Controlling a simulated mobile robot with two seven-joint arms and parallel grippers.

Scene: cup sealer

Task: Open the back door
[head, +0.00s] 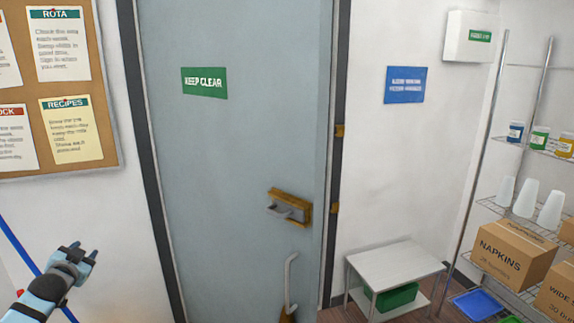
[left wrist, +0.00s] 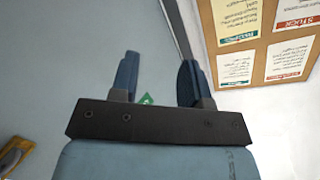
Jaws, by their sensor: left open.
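The back door (head: 240,150) is a tall grey-blue panel in a dark frame. It carries a green KEEP CLEAR sign (head: 204,83). A brass latch with a grey lever (head: 290,207) sits near its right edge, with a pale upright pull handle (head: 291,282) below. Whether the door is fully shut or slightly ajar is hard to tell. My left gripper (head: 85,254) is open and empty, left of the door and well away from the latch and handle. In the left wrist view, its two fingers (left wrist: 158,78) are apart before the door surface (left wrist: 70,60). My right gripper is not in view.
A cork notice board (head: 107,100) hangs on the left wall. A small white table (head: 397,262) stands right of the door, with a green crate (head: 392,297) beneath. Wire shelving with cups and a napkins box (head: 512,250) is at the far right.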

